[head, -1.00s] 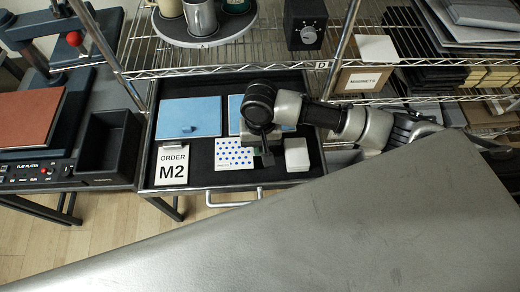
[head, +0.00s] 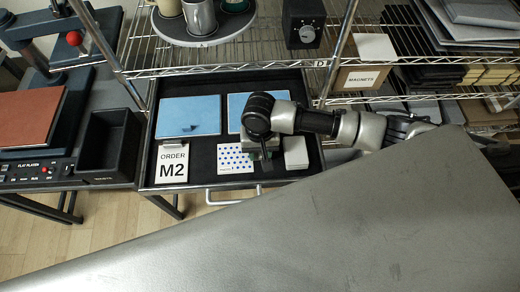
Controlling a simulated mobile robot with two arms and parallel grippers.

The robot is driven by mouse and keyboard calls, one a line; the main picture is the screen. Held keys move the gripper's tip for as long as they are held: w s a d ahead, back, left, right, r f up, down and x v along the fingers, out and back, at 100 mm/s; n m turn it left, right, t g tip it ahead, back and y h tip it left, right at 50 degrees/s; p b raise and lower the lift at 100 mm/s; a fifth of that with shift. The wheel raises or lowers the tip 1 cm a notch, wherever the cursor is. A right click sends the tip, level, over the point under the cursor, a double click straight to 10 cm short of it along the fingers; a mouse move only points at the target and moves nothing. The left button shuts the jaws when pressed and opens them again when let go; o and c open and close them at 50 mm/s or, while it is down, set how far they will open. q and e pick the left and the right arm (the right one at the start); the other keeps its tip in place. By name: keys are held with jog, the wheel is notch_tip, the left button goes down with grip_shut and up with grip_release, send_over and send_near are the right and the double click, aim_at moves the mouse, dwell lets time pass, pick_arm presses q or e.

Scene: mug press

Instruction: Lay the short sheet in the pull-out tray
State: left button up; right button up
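The pull-out tray (head: 205,172) is a black drawer, drawn out under the wire shelf. A short white sheet with blue dots (head: 236,157) is at its front middle, left of a small white block (head: 296,153). My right gripper (head: 264,156) points down at the sheet's right edge. Its wrist covers the fingers, so I cannot tell whether they are shut on the sheet, or whether the sheet lies flat on the tray floor. My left gripper is out of view.
Two blue pieces (head: 189,116) lie at the back of the tray, one partly behind my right wrist. An M2 order card (head: 172,163) is at the tray's front left. A black bin (head: 108,144) and a heat press (head: 32,118) stand to the left.

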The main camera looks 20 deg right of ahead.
notch_tip(320, 180, up, 12)
jog(key=w+b, duration=0.1)
jog(key=shift+w+d+r, duration=0.15)
jog(key=shift+d, duration=0.05)
dwell(0.3)
dwell(0.5)
